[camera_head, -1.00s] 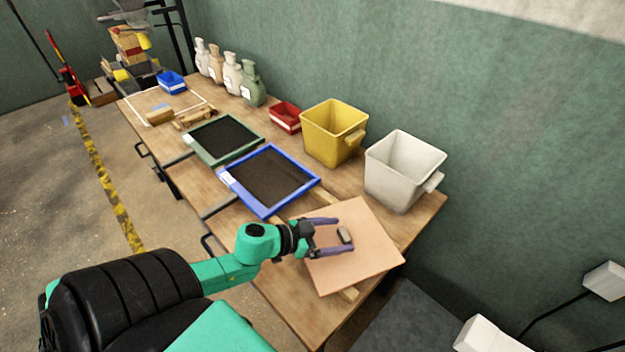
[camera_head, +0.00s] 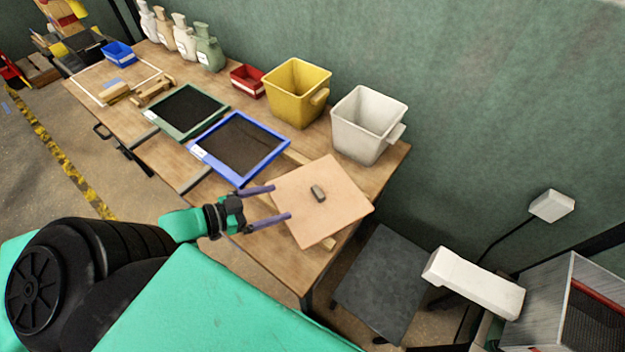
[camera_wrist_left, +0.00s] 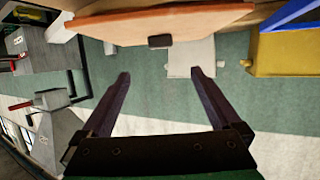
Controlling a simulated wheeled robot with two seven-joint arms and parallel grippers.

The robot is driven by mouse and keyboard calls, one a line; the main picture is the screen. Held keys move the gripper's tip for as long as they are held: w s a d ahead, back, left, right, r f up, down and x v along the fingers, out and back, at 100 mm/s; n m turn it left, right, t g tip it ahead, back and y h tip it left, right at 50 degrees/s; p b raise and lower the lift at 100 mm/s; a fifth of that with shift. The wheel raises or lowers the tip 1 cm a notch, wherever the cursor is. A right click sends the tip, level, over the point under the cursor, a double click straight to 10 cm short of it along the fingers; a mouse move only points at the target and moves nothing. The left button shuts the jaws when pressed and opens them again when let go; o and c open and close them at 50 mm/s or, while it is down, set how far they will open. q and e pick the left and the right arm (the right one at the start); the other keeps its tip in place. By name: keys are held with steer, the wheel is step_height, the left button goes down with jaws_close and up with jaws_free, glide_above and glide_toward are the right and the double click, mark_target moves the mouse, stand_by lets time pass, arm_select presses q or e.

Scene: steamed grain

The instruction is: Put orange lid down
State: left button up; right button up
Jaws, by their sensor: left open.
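The orange lid (camera_head: 330,205) is a flat, pale orange square with a small dark grey handle (camera_head: 318,193) at its middle. It lies at the near right end of the wooden table, resting over light wooden strips. My left gripper (camera_head: 281,202) is open and empty at the lid's left edge, with its fingers pointing toward the handle but apart from it. In the left wrist view the lid (camera_wrist_left: 110,29) and its dark handle (camera_wrist_left: 160,41) show beyond the two spread fingers (camera_wrist_left: 160,75). My right gripper is not in view.
A white bin (camera_head: 366,125) and a yellow bin (camera_head: 297,93) stand behind the lid. A blue-framed sieve (camera_head: 282,146) and a green-framed sieve (camera_head: 222,104) lie to the left. A dark grey stool or platform (camera_head: 382,283) stands right of the table.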

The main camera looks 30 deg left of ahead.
mark_target(315, 193)
arm_select(q)
steer(key=w+d+f+b, duration=0.1)
steer(key=b, duration=0.3)
steer(key=w+d+f+b, duration=0.1)
steer(key=w+f+b, duration=0.1)
steer(key=b, duration=0.2)
steer(key=shift+w+d+f, duration=0.15)
steer(key=shift+w+f, duration=0.1)
steer(key=shift+f, duration=0.05)
steer(key=shift+b+x, duration=0.9)
steer(key=shift+b, duration=0.15)
steer(key=shift+w+d+r, duration=0.15)
steer(key=shift+w+d, duration=0.05)
steer(key=shift+w, duration=0.3)
steer(key=shift+w+d+r, duration=0.1)
steer(key=shift+w+d, duration=0.05)
steer(key=shift+w, duration=0.3)
steer(key=b+x, duration=0.1)
steer(key=x, duration=0.4)
steer(key=shift+w+d+f, duration=0.1)
steer(key=shift+w+d, duration=0.1)
steer(key=shift+w, duration=0.05)
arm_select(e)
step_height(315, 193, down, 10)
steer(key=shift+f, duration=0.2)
arm_select(q)
steer(key=shift+c, duration=0.3)
jaws_close()
